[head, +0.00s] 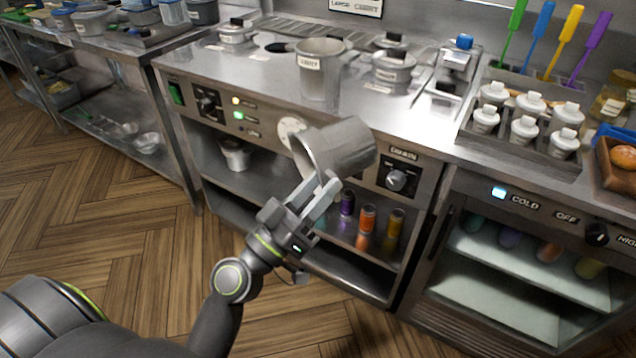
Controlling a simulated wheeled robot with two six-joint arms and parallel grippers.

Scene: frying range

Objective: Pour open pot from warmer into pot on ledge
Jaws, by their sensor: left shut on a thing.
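My left gripper (322,186) is shut on a plain metal pot (345,146) and holds it in front of the warmer's control panel. The held pot is tipped well over, with its open rim toward the left; I cannot tell whether anything is inside. A taller open metal pot (319,82) with a label stands upright on the front ledge of the warmer (262,82), above and behind the held pot and apart from it. My right gripper is not in view.
Lidded pots (393,67) sit in the warmer top, with another lidded pot (237,32) at the left. White lidded jars (523,128) stand in a tray at the right. Bottles (367,218) and a small pot (235,154) are on the shelf below. The ledge beside the labelled pot is clear.

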